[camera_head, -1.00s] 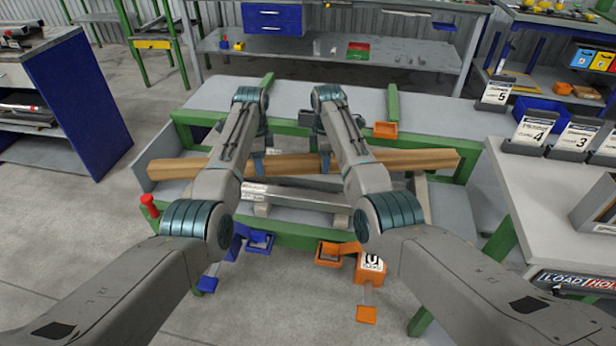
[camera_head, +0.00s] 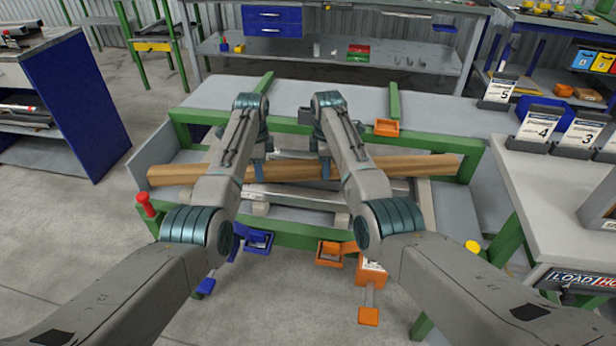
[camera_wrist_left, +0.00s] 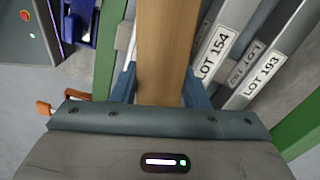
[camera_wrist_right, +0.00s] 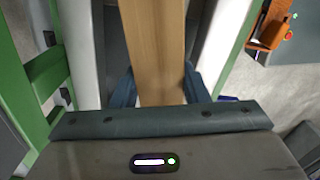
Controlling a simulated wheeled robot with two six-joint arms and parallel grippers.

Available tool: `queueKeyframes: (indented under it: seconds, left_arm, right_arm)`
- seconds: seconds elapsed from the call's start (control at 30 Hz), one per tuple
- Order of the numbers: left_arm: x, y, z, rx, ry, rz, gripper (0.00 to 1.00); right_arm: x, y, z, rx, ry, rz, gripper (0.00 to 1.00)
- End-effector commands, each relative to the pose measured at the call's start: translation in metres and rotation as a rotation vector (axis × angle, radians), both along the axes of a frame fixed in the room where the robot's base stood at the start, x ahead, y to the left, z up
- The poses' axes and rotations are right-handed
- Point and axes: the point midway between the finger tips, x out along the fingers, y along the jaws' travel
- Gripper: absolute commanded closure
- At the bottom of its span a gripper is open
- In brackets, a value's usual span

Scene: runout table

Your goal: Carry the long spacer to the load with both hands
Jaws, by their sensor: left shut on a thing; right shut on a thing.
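The long spacer is a wooden beam (camera_head: 295,171), lying crosswise over the green-framed runout table (camera_head: 300,240). My left gripper (camera_head: 258,172) is shut on it left of its middle; the left wrist view shows the beam (camera_wrist_left: 164,50) between the fingers. My right gripper (camera_head: 325,167) is shut on it right of its middle; the right wrist view shows the beam (camera_wrist_right: 153,50) between its fingers. Both beam ends stick out past the grippers. Grey metal bars (camera_head: 300,192) lie under and in front of the beam. The left wrist view shows bars (camera_wrist_left: 240,45) labelled LOT 154 and LOT 193.
A blue bracket (camera_head: 258,242) and an orange one (camera_head: 332,252) sit at the table's near edge. A red knob (camera_head: 145,203) stands at its left corner. A grey bench (camera_head: 560,200) with numbered holders is at right, a blue cabinet (camera_head: 95,110) at left.

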Motion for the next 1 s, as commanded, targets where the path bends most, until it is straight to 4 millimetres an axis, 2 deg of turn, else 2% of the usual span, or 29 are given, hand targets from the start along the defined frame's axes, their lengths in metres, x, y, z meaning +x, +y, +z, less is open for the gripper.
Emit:
queueKeyframes:
  seconds: [0.3, 0.33, 0.43, 0.77, 0.87, 1.0]
  left_arm:
    - [0.001, 0.0, -0.018, 0.0, -0.003, 0.001, 1.0]
    - [0.0, 0.0, -0.017, 0.0, -0.002, 0.001, 0.55]
    - [0.0, 0.0, -0.016, 0.0, -0.001, 0.001, 0.37]
    - [0.0, 0.0, -0.013, 0.0, -0.002, 0.0, 0.37]
    - [0.001, 0.0, -0.002, -0.001, -0.003, 0.0, 0.37]
    - [0.001, 0.0, 0.025, -0.001, -0.006, 0.0, 0.37]
  right_arm:
    - [0.0, 0.0, -0.018, 0.0, -0.001, 0.0, 1.0]
    - [0.0, 0.0, -0.017, 0.0, 0.0, 0.0, 0.55]
    - [0.0, 0.0, -0.016, 0.0, 0.001, 0.0, 0.37]
    - [0.0, 0.0, -0.016, 0.0, 0.0, 0.0, 0.37]
    - [0.0, 0.0, -0.016, 0.0, 0.0, 0.0, 0.37]
    - [0.0, 0.0, -0.016, 0.0, 0.0, 0.0, 0.37]
